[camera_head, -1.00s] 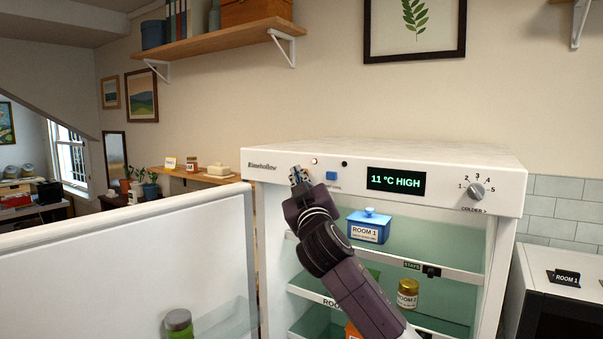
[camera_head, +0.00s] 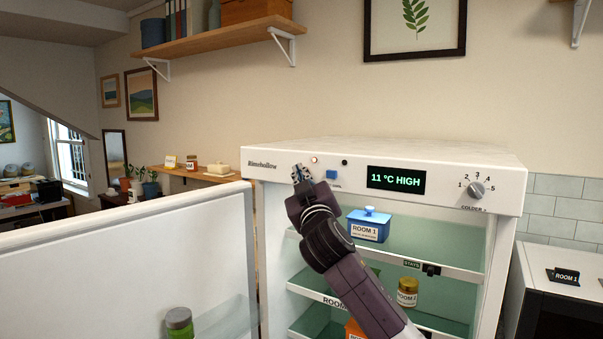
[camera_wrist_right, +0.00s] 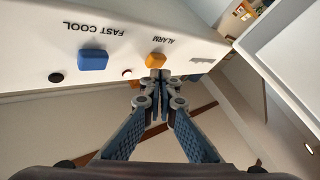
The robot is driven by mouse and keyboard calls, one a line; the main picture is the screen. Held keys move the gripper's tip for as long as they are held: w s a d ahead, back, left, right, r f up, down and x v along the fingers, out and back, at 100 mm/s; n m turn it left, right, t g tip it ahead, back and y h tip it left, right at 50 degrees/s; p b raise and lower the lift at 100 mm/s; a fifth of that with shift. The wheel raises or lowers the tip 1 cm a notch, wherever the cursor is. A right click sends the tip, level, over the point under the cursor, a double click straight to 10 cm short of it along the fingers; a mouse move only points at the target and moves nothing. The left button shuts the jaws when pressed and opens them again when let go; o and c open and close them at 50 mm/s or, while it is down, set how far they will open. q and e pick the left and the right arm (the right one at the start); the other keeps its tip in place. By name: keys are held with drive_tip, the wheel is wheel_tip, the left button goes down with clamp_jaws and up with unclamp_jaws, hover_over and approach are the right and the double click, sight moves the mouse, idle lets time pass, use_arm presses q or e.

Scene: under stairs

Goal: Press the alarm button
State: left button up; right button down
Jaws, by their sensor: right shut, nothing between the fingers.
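The alarm button is the orange button (camera_wrist_right: 155,60) under the word ALARM on the fridge's front panel in the right wrist view. In the head view it is hidden behind my right gripper (camera_head: 299,172). The gripper is shut and empty. Its fingertips (camera_wrist_right: 159,76) sit right by the orange button; I cannot tell if they touch it. The fridge's top panel (camera_head: 420,196) carries a display (camera_head: 396,180) reading 11 °C HIGH. My left gripper is not in view.
A blue FAST COOL button (camera_head: 332,174) and a small lit lamp (camera_head: 314,160) are close beside the gripper. A dial (camera_head: 476,190) is at the right. The fridge door (camera_head: 130,260) stands open at the left. Shelves hold a blue container (camera_head: 368,226) and a jar (camera_head: 407,291).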

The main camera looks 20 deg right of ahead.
drive_tip(key=shift+w+d, duration=0.1)
drive_tip(key=shift+d, duration=0.05)
idle(0.5)
drive_tip(key=shift+w+d, duration=0.15)
drive_tip(key=shift+d, duration=0.05)
drive_tip(key=shift+a, duration=0.15)
drive_tip(key=shift+s+a, duration=0.15)
drive_tip(key=shift+s, duration=0.05)
idle(0.3)
drive_tip(key=s+a, duration=0.3)
drive_tip(key=a, duration=0.1)
drive_tip(key=shift+s+a+b, duration=0.4)
idle(0.4)
